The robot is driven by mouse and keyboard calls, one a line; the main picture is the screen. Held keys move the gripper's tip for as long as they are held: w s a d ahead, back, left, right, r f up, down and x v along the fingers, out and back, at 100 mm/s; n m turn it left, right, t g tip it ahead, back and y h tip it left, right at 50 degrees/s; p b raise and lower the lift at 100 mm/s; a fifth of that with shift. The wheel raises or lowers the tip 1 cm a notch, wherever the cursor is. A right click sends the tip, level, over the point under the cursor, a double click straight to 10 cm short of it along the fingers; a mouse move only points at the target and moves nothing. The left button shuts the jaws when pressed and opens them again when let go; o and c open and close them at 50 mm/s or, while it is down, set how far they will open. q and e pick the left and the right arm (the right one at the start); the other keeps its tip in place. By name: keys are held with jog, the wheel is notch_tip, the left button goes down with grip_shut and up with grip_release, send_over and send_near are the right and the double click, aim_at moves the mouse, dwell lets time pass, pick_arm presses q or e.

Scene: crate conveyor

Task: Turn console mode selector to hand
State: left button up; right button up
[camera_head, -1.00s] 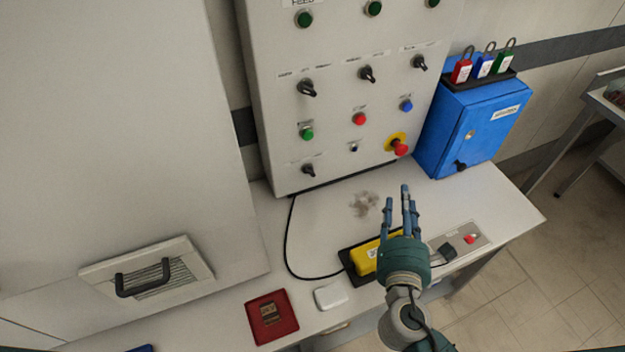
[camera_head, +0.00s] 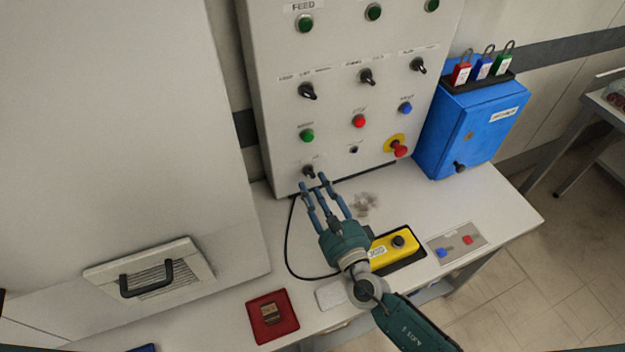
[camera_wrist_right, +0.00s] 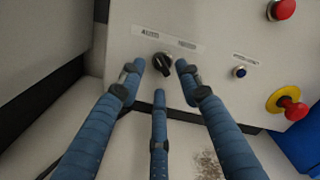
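The mode selector (camera_head: 308,170) is a small black knob at the lower left of the grey console (camera_head: 270,120). In the right wrist view the knob (camera_wrist_right: 161,64) sits under a label strip; AUTO is legible on its left, the right word is blurred. The knob appears tilted, but I cannot tell its setting. My right gripper (camera_head: 314,183) is open and empty, its fingers pointing at the knob. In the wrist view two fingertips (camera_wrist_right: 158,70) flank the knob and the third is below it; contact cannot be told. My left gripper is not in view.
Other knobs and buttons sit above, with a red emergency stop (camera_head: 400,150) to the right. A blue box (camera_head: 470,130) with padlocks stands beside the console. A yellow pendant (camera_head: 393,249), a red tray (camera_head: 259,329) and a black cable (camera_head: 286,245) lie on the bench.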

aim_at(309, 173)
jog(key=shift+x, duration=1.35)
grip_shut()
jog(key=shift+f+m, duration=0.1)
jog(key=shift+m, duration=0.3)
jog(key=m+b, duration=0.2)
jog(key=m, duration=0.3)
jog(key=m+b, duration=0.2)
jog(key=m, duration=0.4)
jog(key=m+b, duration=0.2)
jog(key=m, duration=0.3)
jog(key=shift+s+a+r+m, duration=0.1)
jog(key=shift+r+m, duration=0.2)
jog(key=shift+m, duration=0.4)
